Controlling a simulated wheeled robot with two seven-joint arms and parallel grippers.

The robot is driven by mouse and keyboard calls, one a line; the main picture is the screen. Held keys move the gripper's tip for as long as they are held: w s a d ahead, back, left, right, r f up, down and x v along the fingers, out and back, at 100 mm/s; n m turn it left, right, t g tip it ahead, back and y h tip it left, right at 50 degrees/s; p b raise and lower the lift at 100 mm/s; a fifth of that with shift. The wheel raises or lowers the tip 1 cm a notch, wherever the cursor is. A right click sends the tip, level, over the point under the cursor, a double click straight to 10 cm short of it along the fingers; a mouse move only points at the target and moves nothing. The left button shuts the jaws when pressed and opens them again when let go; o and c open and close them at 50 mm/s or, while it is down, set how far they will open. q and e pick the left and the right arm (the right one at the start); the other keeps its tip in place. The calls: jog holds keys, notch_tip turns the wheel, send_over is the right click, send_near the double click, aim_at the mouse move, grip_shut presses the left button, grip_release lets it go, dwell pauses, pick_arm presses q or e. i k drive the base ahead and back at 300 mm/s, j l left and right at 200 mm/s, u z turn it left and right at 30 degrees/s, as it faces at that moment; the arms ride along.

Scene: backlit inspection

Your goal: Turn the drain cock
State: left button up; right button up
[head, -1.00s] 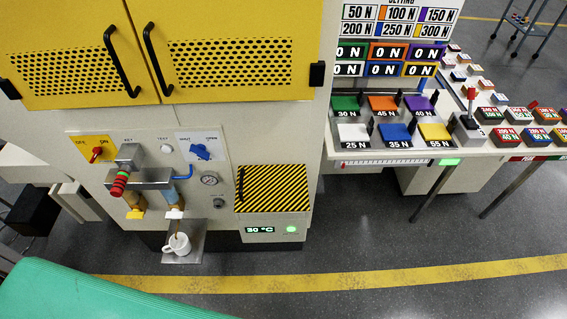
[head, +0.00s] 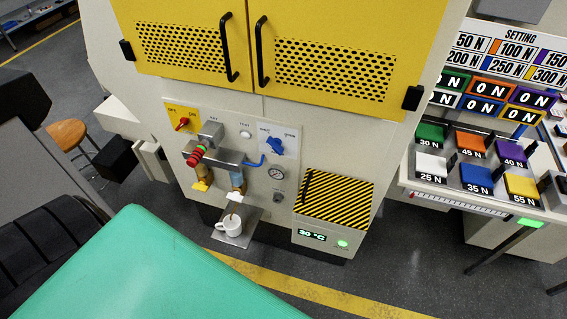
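The machine's control panel (head: 225,135) faces me. On it a blue valve handle (head: 275,146) sits on a white plate with a label at each side, the right one reading like OPEN; it points slightly down to the right. Below are two outlets, one with a yellow tap handle (head: 203,185) and one with a white tap handle (head: 235,196). I cannot tell for certain which is called the drain cock. Neither gripper is in view.
A large green surface (head: 140,275) fills the lower left foreground. A table of coloured weight blocks (head: 473,175) stands right.

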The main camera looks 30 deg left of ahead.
aim_at(236, 196)
jog(key=u, duration=1.5)
